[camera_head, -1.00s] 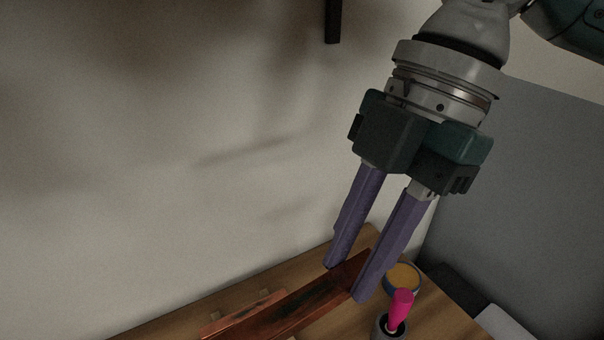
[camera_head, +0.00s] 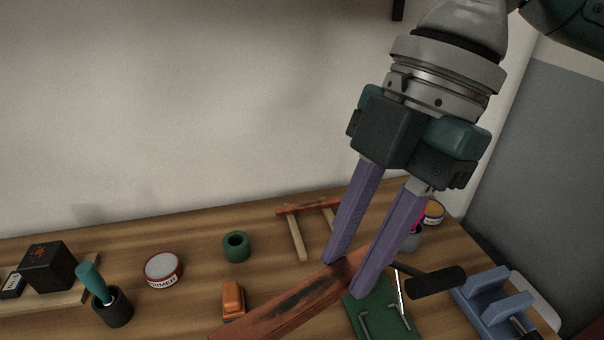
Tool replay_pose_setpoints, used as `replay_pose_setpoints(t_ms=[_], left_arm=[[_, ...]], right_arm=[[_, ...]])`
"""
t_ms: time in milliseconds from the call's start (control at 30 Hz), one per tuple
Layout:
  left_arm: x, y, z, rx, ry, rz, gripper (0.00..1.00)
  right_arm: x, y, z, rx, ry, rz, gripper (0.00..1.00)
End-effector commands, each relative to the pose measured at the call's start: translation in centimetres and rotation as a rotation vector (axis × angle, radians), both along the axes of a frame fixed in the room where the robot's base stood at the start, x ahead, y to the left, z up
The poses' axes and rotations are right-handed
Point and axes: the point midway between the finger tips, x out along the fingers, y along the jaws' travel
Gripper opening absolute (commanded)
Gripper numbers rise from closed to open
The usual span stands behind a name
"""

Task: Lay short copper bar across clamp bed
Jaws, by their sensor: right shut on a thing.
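My right gripper (camera_head: 354,274) is shut on a copper bar (camera_head: 283,307), reddish brown with dark stains. The bar is gripped near its right end and slants down to the lower left, seemingly above the bench. A second copper-coloured bar (camera_head: 308,208) lies across two pale wooden strips at the back, behind the gripper. A blue block with upright jaws (camera_head: 485,288), which looks like the clamp bed, stands at the lower right, apart from the held bar. Its lower part is cut off by the frame. My left gripper is not in view.
A green mat (camera_head: 372,318) with hex keys and a dark-handled tool (camera_head: 435,282) lie between bar and clamp. An orange block (camera_head: 233,299), green ring (camera_head: 236,247), round tin (camera_head: 163,269), teal-handled tool in a black holder (camera_head: 112,308) and black box (camera_head: 48,267) stand to the left.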

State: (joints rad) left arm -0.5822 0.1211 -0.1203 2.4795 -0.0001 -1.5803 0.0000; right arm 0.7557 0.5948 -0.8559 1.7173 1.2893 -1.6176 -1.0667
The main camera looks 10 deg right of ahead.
Motion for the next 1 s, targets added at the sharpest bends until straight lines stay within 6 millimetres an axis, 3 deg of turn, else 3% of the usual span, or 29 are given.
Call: replay_pose_setpoints(t_ms=[367,700,833,1000], left_arm=[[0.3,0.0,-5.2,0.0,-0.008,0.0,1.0],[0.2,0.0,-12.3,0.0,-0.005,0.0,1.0],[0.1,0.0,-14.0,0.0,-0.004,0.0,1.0],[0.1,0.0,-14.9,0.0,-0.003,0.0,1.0]], right_arm=[[-1.1,1.5,-10.3,-0.008,0.01,-0.121,0.0],[-4.2,3.9,-24.3,-0.009,0.008,-0.279,0.0],[-5.4,4.6,-27.7,-0.003,0.004,-0.317,0.0],[-6.2,5.1,-29.7,0.001,0.0,-0.343,0.0]])
